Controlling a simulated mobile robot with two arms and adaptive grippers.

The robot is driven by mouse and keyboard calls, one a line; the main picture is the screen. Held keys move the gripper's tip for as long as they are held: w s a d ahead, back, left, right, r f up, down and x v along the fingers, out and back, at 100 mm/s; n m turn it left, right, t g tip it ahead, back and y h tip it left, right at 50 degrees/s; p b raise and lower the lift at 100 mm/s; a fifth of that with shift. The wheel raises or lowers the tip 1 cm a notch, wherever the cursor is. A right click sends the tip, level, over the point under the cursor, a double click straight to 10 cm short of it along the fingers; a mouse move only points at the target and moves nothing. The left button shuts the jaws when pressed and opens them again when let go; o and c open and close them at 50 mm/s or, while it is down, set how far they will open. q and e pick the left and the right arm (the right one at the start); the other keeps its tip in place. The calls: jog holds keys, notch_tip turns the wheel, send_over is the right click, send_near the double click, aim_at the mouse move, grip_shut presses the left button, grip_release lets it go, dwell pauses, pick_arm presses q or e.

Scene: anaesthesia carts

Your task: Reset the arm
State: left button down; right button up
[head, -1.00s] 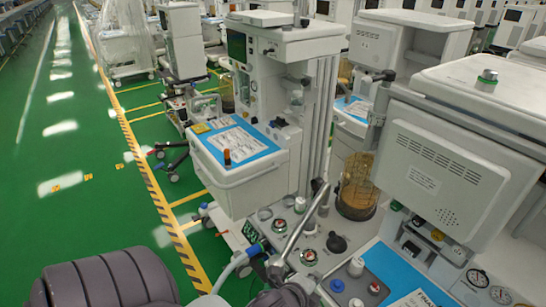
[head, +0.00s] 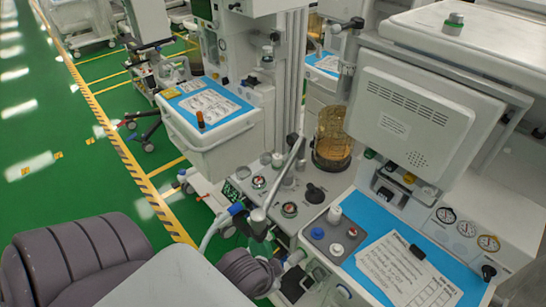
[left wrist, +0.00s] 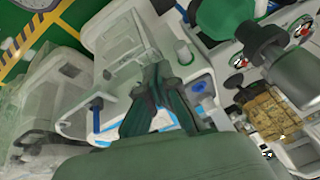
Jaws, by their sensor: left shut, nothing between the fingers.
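My left arm (head: 165,280) comes in from the bottom left of the head view, in front of the nearest anaesthesia cart. Its fingers cannot be made out there. In the left wrist view, my left gripper (left wrist: 157,72) has its dark green fingers together at the tips, with nothing between them. White cart parts lie behind the fingers. My right gripper is not in view.
The nearest cart has a blue-topped work surface (head: 365,270) with papers, a grey monitor panel (head: 405,120) and an amber canister (head: 333,135). A white drawer unit (head: 212,125) juts out to the left. Green floor (head: 60,190) is clear at the left.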

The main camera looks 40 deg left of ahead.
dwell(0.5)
pick_arm(q)
jog(key=s+f+g+b, duration=0.1)
jog(key=s+f+b, duration=0.1)
jog(key=f, duration=1.3)
jog(key=s+f+g+b, duration=0.1)
jog(key=s+f+b, duration=0.1)
jog(key=f, duration=1.3)
jog(key=s+a+f+n+g+b, duration=0.2)
jog(key=s+f, duration=1.5)
jog(key=s, duration=0.1)
jog(key=shift+f, duration=0.3)
